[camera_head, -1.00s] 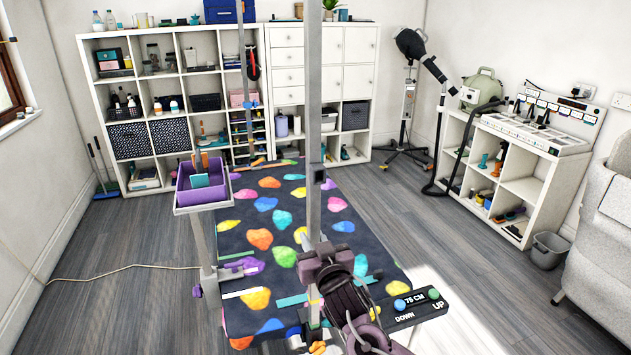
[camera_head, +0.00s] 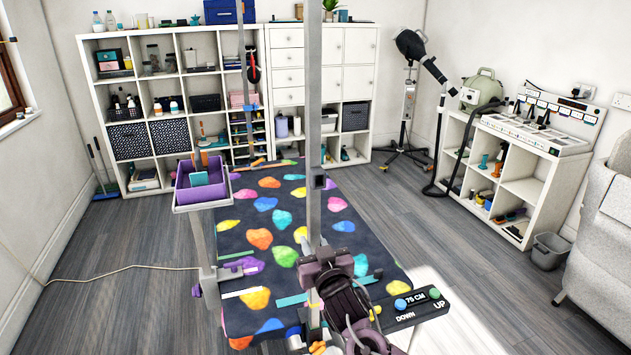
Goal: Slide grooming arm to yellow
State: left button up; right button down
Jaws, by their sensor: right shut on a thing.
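The grooming arm is a tall grey upright post (camera_head: 314,130) at the near end of the grooming table (camera_head: 235,250). My right gripper (camera_head: 321,268) is at the lower part of the post, shut on a part of the grooming arm. My dark wrist hides much of the contact and of the clamp at the post's foot. My left gripper is not in view.
A purple caddy (camera_head: 183,196) stands at the table's left side. A control panel (camera_head: 410,306) with UP and DOWN buttons is close to the right of my wrist. White shelves (camera_head: 175,84) line the back wall. The floor right of the table is open.

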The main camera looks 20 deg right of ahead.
jog(key=shift+f+b, duration=0.7)
jog(key=shift+f, duration=0.65)
jog(key=shift+f+b, duration=1.3)
jog(key=shift+f, duration=0.75)
jog(key=shift+f+b, duration=0.55)
jog(key=shift+f, duration=0.15)
jog(key=c, duration=1.1)
grip_release()
jog(key=shift+c, duration=0.2)
